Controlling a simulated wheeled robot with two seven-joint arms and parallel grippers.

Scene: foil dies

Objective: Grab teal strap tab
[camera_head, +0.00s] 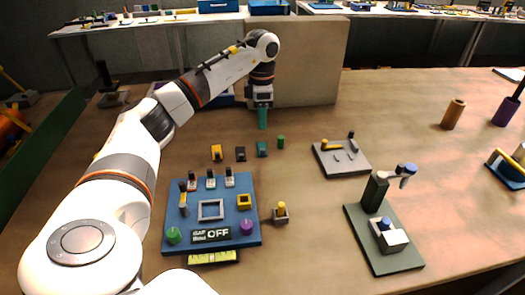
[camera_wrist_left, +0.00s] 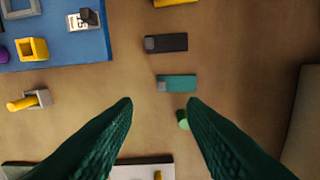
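The teal strap tab (camera_head: 262,149) lies flat on the brown table, with a grey block at one end. In the left wrist view the teal strap tab (camera_wrist_left: 177,83) lies just beyond the fingertips, apart from them. My left gripper (camera_head: 262,127) is above the table behind the tab in the head view. In the left wrist view my left gripper (camera_wrist_left: 159,102) is open, with two green textured fingers apart and nothing between the tips. My right gripper is not in view.
A black tab (camera_head: 240,153) and a yellow tab (camera_head: 216,152) lie left of the teal one. A small green cylinder (camera_head: 281,142) stands close on its right. A blue panel (camera_head: 240,217) is in front; a tan partition (camera_head: 310,60) rises behind.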

